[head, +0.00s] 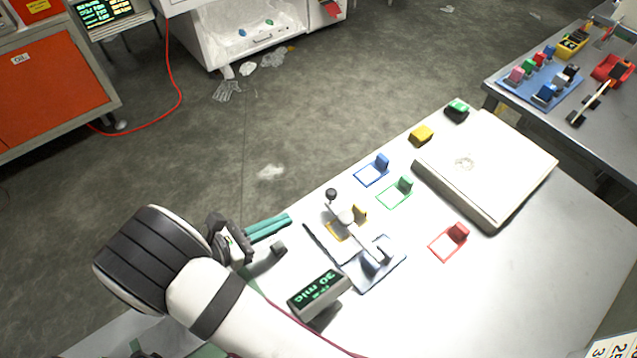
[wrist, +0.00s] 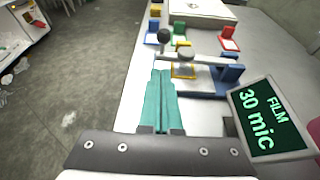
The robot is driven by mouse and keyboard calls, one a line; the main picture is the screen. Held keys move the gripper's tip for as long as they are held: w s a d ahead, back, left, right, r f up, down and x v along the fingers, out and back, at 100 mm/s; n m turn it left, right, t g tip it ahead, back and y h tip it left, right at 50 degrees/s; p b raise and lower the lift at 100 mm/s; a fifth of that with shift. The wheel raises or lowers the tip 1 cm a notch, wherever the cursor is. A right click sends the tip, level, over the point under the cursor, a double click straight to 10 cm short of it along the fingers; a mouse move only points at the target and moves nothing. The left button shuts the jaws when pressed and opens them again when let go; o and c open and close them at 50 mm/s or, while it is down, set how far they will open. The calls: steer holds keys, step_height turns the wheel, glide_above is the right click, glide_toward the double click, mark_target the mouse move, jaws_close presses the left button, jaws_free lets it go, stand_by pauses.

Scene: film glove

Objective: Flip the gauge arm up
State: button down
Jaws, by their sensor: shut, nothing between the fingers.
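The gauge (head: 372,272) has a blue base and a pale bar-like gauge arm (head: 360,238) with a round grey disc and a black ball knob (head: 331,194) at its free end. In the wrist view the gauge arm (wrist: 205,60) lies roughly level, over a yellow-outlined square (wrist: 183,72). My gripper (head: 290,218) has two long teal fingers, pressed together and empty. In the wrist view its fingertips (wrist: 162,71) point toward the knob (wrist: 164,36) and appear short of it. I cannot tell their exact height against the arm.
A display (head: 319,291) reading "30 mic" stands close to the gauge, right of my fingers in the wrist view. Blue (head: 372,170), green (head: 396,192) and red (head: 450,241) outlined squares with blocks lie beyond. A large pale flat box (head: 485,165) stands farther back.

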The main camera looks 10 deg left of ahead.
mark_target(327, 198)
steer(key=x, duration=1)
steer(key=shift+d, duration=0.1)
steer(key=shift+r, duration=0.1)
steer(key=shift+s+d+r+m+t, duration=0.15)
steer(key=shift+r+m, duration=0.2)
steer(key=shift+r, duration=0.25)
steer(key=shift+s+d+r+m+t, duration=0.15)
steer(key=shift+r+m, duration=0.2)
steer(key=shift+r, duration=0.25)
steer(key=s+d+r+m+t+y, duration=0.1)
steer(key=s+d+r+m, duration=0.1)
steer(key=s+d+r, duration=0.5)
steer(key=shift+s+d+r, duration=0.25)
steer(key=shift+r, duration=1.1)
